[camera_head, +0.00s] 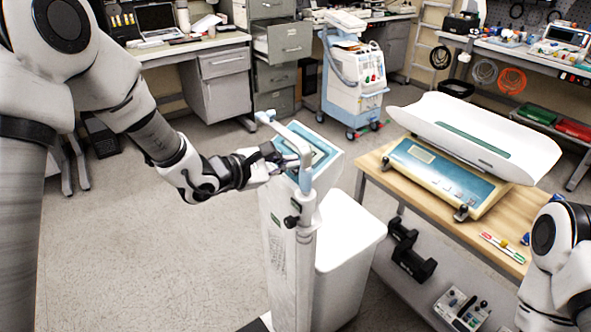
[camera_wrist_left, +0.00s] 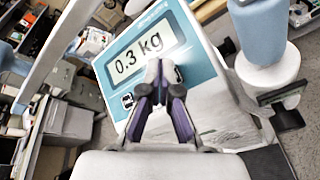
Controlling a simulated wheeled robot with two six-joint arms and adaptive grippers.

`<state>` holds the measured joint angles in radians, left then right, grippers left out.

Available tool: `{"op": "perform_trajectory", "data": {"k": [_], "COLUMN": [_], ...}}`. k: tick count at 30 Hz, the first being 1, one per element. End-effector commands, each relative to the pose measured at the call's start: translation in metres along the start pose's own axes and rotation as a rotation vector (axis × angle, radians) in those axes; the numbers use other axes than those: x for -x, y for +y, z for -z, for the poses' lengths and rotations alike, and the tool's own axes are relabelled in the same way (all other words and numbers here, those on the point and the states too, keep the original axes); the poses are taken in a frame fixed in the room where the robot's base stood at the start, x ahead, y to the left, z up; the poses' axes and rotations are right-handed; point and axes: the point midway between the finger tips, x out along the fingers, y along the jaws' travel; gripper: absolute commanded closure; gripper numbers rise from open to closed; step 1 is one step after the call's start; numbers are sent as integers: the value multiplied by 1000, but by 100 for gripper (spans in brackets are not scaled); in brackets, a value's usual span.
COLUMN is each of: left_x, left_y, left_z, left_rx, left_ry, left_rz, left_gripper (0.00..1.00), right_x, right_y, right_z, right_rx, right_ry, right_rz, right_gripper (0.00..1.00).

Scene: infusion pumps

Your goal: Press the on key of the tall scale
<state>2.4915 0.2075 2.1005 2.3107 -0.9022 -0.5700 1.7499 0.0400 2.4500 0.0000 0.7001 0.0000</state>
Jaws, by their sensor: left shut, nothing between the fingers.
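The tall scale (camera_head: 290,260) stands upright on the floor in the middle of the head view, with a light blue and white display head (camera_head: 318,150) on top. In the left wrist view the blue panel (camera_wrist_left: 190,50) has a lit display (camera_wrist_left: 138,55) reading "0.3 kg". Below the display, a dark key (camera_wrist_left: 127,101) shows left of my fingers and part of another (camera_wrist_left: 178,74) to their right. My left gripper (camera_head: 284,163) is shut and empty, its fingertips (camera_wrist_left: 156,70) over the key row just under the display. They hide what lies beneath; contact cannot be told.
A pale rail (camera_head: 304,150) with a blue grip rises beside the display head, close to my left gripper. A baby scale (camera_head: 475,140) sits on a wooden table (camera_head: 385,180) to the right. Open floor (camera_head: 150,260) lies to the left.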

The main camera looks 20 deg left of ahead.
Motion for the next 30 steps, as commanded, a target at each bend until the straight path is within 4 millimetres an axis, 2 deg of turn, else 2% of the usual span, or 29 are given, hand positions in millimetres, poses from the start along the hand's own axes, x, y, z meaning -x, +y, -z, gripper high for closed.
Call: {"op": "perform_trajectory", "data": {"k": [11, 24, 30], "left_x": [3, 32, 37], "left_y": [2, 25, 27], "left_z": [-2, -24, -27], "left_rx": [0, 0, 0], "left_ry": [0, -1, 0], "left_rz": [0, -2, 0], "left_gripper": [100, 100, 100], "right_x": [1, 13, 13], "right_y": [0, 0, 0], "right_z": [0, 0, 0], "right_rx": [0, 0, 0], "right_ry": [0, 0, 0], "right_rz": [0, 0, 0], "right_gripper": [100, 100, 100]}}
